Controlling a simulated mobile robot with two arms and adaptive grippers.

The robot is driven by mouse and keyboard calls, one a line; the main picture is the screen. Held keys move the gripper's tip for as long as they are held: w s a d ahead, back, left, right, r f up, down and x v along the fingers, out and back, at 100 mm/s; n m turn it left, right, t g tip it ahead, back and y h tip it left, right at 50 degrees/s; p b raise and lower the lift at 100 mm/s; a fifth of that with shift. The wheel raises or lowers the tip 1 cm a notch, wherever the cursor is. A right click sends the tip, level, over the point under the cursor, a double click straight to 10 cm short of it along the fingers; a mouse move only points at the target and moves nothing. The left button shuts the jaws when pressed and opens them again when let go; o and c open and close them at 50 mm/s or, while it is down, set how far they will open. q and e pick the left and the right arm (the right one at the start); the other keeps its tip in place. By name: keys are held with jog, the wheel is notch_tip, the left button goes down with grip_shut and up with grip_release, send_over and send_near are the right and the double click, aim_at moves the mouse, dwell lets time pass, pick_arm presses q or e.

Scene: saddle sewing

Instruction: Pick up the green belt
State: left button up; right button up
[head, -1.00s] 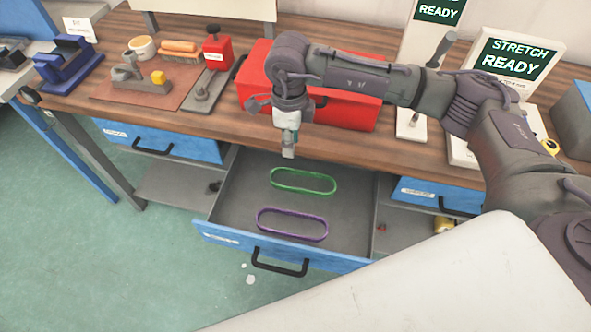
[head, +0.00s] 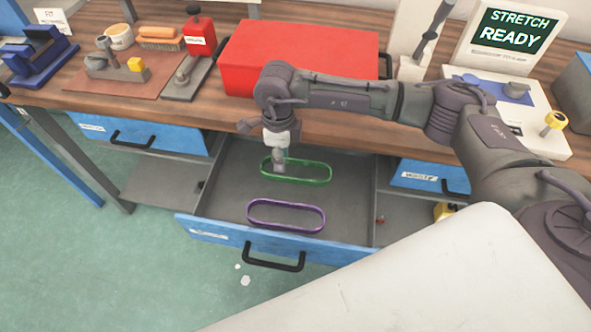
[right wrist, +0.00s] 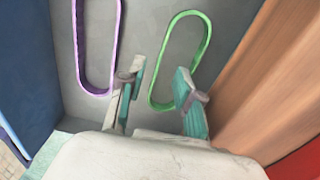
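The green belt (head: 312,181), a long thin loop, lies in the open drawer (head: 345,219), towards the back. It also shows in the right wrist view (right wrist: 165,107). The purple belt (head: 287,230), a similar loop, lies nearer the drawer's front. My right gripper (head: 280,167) points down over the left end of the green belt. In the right wrist view my right gripper (right wrist: 160,75) is open, with the near end of the green belt showing between its fingers. Contact with the belt cannot be told. My left gripper is not in view.
The wooden workbench (head: 215,93) overhangs the back of the drawer. A red box (head: 295,52) stands on it behind my right arm. A screen reading "STRETCH READY" (head: 515,38) stands at the right. The drawer's walls and blue front (head: 330,252) surround the belts.

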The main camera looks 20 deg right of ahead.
aim_at(282, 177)
jog(key=f, duration=0.3)
jog(key=f+p, duration=0.1)
jog(key=f, duration=0.4)
jog(key=shift+w+f, duration=0.25)
jog(key=shift+f, duration=0.15)
grip_shut()
